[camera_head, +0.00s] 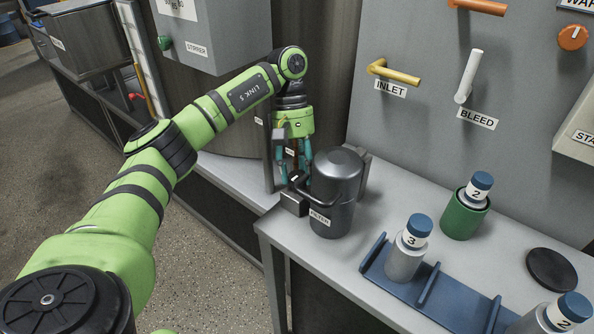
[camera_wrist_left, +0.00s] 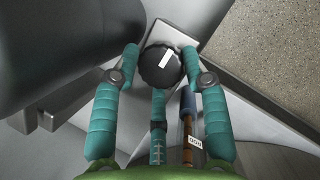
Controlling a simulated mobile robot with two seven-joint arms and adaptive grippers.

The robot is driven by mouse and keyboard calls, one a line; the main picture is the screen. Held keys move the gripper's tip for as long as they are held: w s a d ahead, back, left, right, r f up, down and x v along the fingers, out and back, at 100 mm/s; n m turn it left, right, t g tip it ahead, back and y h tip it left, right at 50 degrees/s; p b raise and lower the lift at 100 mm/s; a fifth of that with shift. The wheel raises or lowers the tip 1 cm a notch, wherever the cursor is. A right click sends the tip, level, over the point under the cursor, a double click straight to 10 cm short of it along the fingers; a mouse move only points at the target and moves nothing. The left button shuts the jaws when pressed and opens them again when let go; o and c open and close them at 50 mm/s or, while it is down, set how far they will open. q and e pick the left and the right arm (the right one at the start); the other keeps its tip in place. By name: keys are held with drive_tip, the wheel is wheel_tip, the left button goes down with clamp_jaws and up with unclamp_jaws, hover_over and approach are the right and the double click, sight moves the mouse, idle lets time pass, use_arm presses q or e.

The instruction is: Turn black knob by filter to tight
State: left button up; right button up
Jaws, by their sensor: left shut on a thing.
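The black knob (camera_wrist_left: 160,70) is round with a ribbed edge and a white pointer mark. In the left wrist view the mark points up and slightly right. The knob sits on a light block (camera_wrist_left: 183,32) beside the filter. The filter (camera_head: 335,192) is a dark grey lidded canister on the bench, also large at the left of the wrist view (camera_wrist_left: 55,50). My left gripper (camera_head: 298,176) reaches down next to it, its teal fingers shut around the knob's sides (camera_wrist_left: 160,60). In the head view the fingers mostly hide the knob. My right gripper is out of view.
The grey bench (camera_head: 375,207) holds a blue rack (camera_head: 378,262) with a bottle marked 3 (camera_head: 405,258), a green holder (camera_head: 463,218) and a black disc (camera_head: 551,269). The panel behind carries a yellow INLET handle (camera_head: 395,73) and a white BLEED handle (camera_head: 469,74).

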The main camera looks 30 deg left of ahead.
use_arm(q)
drive_tip(key=shift+d+r+m+g+y, duration=0.1)
drive_tip(key=shift+d+m+g+y, duration=0.15)
drive_tip(key=shift+m, duration=0.75)
drive_tip(key=shift+m+p, duration=0.4)
drive_tip(key=shift+m, duration=0.1)
drive_tip(key=m+g+y+p, duration=0.1)
drive_tip(key=m, duration=0.2)
drive_tip(key=shift+y, duration=0.35)
drive_tip(key=shift+m, duration=0.6)
drive_tip(key=shift+m+y, duration=0.3)
drive_tip(key=shift+m, duration=0.3)
drive_tip(key=shift+m+y+p, duration=0.3)
drive_tip(key=shift+m, duration=0.3)
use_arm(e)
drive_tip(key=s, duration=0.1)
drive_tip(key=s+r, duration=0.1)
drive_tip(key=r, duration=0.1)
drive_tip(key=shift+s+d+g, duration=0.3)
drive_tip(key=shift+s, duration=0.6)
